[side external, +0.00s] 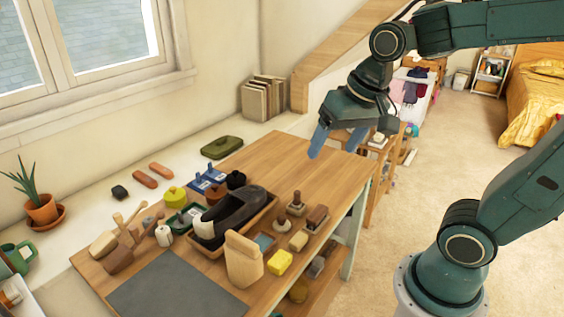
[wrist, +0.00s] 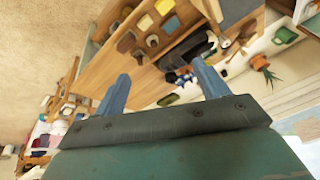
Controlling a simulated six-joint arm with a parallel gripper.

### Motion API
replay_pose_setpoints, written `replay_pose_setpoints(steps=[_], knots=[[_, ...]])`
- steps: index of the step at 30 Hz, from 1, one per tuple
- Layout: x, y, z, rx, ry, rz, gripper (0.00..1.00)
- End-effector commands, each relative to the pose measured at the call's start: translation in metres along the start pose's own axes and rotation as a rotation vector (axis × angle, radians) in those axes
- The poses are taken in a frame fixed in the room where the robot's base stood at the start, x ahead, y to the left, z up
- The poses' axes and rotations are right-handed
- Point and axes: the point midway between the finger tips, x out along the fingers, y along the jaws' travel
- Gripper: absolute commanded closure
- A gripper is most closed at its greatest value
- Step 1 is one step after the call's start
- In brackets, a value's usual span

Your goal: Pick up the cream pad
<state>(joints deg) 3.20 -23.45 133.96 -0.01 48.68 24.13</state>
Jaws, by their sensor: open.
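The cream pad (side external: 298,241) is a small pale block lying on the wooden table between a yellow block and a dark brush. In the wrist view, a pale block that looks like the cream pad (wrist: 145,22) shows near the top, beside the yellow block. My gripper (side external: 333,149) is open and empty, high above the far right part of the table and well away from the pad. Its two blue fingers stand wide apart in the wrist view (wrist: 160,72).
The yellow block (side external: 279,262) lies close to the pad. A brown brush (side external: 317,217) sits on its other side. A wooden tray (side external: 222,247) with a dark shoe and an upright wooden block (side external: 243,260) stand nearby. The table's far end (side external: 285,155) is clear.

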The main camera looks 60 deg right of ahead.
Motion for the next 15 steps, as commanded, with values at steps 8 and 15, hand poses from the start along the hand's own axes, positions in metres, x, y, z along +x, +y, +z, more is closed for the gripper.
replay_pose_setpoints(steps=[8,15], knots=[[0.040,-0.006,-0.041,0.300,-0.067,0.056,0.27],[0.082,-0.006,-0.071,0.556,-0.113,0.113,0.27]])
